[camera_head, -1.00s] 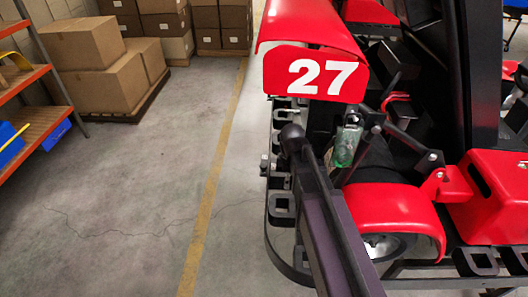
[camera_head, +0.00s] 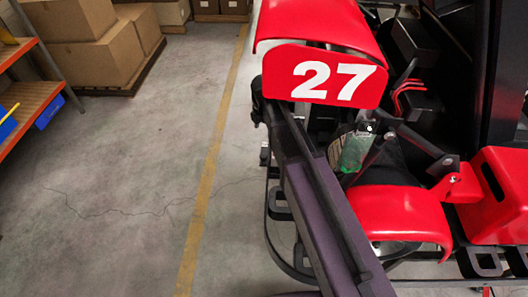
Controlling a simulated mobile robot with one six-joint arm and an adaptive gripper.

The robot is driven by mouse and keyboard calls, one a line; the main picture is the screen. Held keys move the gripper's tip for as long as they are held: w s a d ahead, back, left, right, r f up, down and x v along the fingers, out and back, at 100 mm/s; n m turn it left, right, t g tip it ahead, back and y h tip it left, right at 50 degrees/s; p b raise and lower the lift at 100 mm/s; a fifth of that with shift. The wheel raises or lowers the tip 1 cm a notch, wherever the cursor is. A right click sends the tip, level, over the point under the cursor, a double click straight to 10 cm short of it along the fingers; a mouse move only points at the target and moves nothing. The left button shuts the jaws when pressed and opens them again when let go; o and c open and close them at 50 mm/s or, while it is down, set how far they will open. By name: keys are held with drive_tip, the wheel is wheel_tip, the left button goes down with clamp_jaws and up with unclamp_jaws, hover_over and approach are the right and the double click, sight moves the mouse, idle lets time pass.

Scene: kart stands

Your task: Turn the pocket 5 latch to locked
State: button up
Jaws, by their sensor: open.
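A red kart with a white 27 on its front panel (camera_head: 325,75) sits on a black stand (camera_head: 274,235). Black square pockets line the stand's edge, one at the left (camera_head: 279,203) and others at the lower right (camera_head: 487,264). No pocket numbers are readable, so I cannot tell which is pocket 5 or see its latch. My dark arm runs from the bottom centre up and left to the panel's left edge. My gripper is not visible; the arm's far end is by the panel and partly hidden.
A green translucent container (camera_head: 355,152) hangs above the red front fender (camera_head: 400,215). Cardboard boxes (camera_head: 95,65) are stacked on a pallet at the upper left. An orange-framed shelf (camera_head: 35,95) stands at the left edge. The floor left of the stand is clear.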

sight(264, 155)
drive_tip(key=shift+f, duration=0.15)
wheel_tip(264, 155, down, 14)
drive_tip(key=b, duration=1.3)
drive_tip(key=shift+r+b, duration=0.25)
drive_tip(key=shift+b, duration=0.15)
clamp_jaws()
idle(0.4)
